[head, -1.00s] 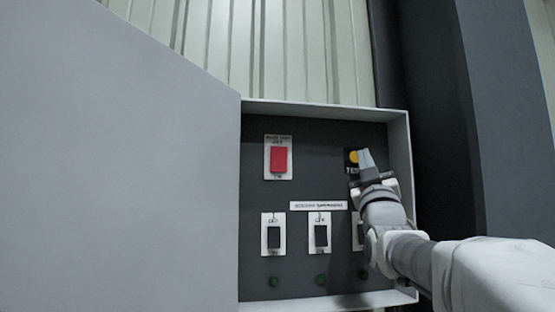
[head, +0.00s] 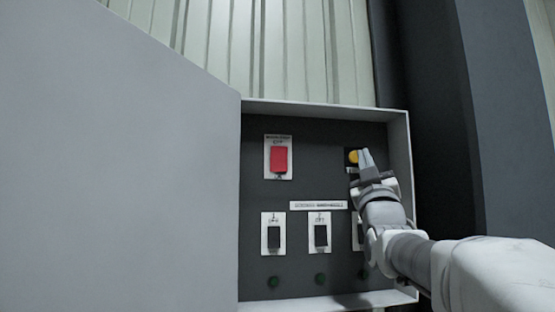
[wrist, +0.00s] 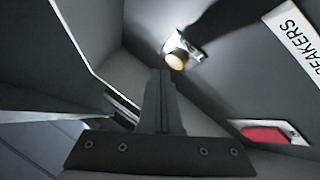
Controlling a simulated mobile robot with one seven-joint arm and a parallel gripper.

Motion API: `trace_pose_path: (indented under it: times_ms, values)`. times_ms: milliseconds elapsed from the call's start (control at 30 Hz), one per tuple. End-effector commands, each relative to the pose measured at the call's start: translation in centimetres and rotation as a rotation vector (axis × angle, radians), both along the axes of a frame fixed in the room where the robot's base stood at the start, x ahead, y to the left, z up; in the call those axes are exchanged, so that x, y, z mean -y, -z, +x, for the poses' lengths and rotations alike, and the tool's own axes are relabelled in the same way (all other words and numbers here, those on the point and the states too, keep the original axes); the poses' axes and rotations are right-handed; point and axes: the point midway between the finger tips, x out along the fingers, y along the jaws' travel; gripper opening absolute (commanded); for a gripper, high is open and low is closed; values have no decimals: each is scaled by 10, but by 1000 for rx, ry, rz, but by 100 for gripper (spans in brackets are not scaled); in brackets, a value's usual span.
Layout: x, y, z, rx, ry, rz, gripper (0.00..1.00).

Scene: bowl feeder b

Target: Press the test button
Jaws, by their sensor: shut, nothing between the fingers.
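The test button is a round yellow button (head: 353,156) at the upper right of the dark panel in the head view. In the wrist view the button (wrist: 177,59) stands out from a small plate, just beyond the fingertips. My gripper (head: 366,154) is shut and empty, its tips close beside the button's right side. In the wrist view my gripper (wrist: 160,72) points toward the panel, with the tips just below and left of the button. I cannot tell whether they touch it. The label under the button is mostly hidden by my gripper.
A red switch (head: 279,160) sits at the panel's upper left. Black breaker switches (head: 274,237) line the lower panel above green lamps (head: 321,279); my arm partly covers the right one. The box's side wall (head: 401,160) is close right of my gripper. The open grey door (head: 120,170) fills the left.

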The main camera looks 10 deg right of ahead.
Motion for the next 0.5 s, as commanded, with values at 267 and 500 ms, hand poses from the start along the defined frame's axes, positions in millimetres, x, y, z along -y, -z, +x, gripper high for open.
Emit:
trace_pose_path:
  times_ms: [267,500]
  values:
    - [0,0,8,-1,0,0,0]
    - [0,0,7,0,0,0,0]
